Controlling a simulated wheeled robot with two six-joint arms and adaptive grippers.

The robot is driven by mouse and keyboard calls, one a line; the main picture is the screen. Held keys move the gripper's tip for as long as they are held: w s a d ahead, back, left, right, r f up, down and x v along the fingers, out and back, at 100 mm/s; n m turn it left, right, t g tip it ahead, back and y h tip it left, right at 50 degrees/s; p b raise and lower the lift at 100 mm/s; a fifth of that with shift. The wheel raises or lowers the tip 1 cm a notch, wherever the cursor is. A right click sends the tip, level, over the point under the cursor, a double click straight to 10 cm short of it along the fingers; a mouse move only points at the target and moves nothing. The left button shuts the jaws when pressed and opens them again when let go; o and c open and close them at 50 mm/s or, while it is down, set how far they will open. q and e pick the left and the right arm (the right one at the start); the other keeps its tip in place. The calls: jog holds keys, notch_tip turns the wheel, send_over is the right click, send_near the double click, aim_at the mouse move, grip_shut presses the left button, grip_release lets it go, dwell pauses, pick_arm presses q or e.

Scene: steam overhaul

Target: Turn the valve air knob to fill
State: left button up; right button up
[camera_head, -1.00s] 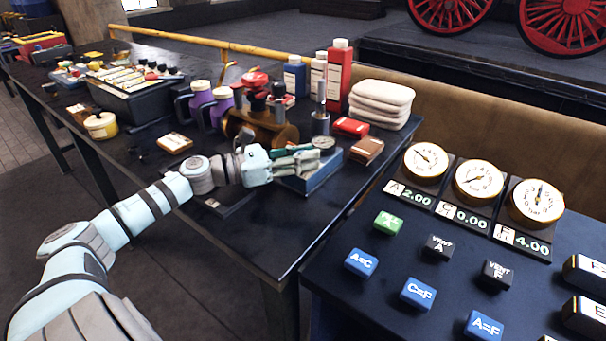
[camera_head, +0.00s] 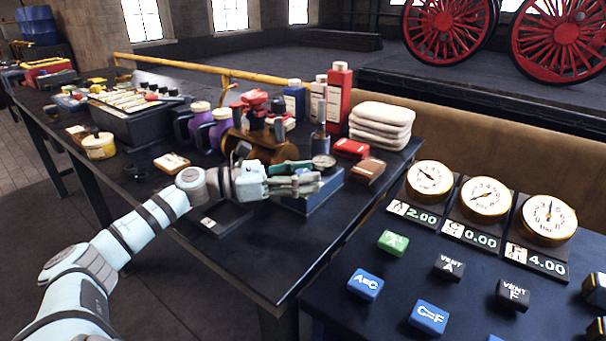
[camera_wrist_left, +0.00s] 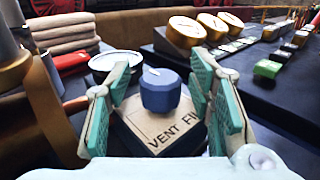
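The air knob (camera_wrist_left: 160,92) is a dark blue, faceted knob with a light pointer mark on top. It stands on a tan plate (camera_wrist_left: 150,125) lettered "VENT FI…", the rest of the word being hidden by a finger. In the wrist view my left gripper (camera_wrist_left: 160,95) is open, with one teal-padded finger on each side of the knob and visible gaps between. In the head view my left gripper (camera_head: 308,180) is over the blue valve box (camera_head: 318,196), and the knob cannot be made out there. My right gripper is not in view.
A small round gauge (camera_wrist_left: 118,62) stands just behind the knob. A brown cylinder (camera_head: 265,147) lies close to the gripper. Folded towels (camera_head: 381,125) and a red box (camera_head: 351,148) are nearby. A console with three dials (camera_head: 485,198) and push buttons is at right.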

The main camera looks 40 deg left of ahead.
aim_at(303, 171)
pick_arm(q)
notch_tip(303, 171, up, 10)
jog(key=shift+r, duration=0.1)
dwell(0.4)
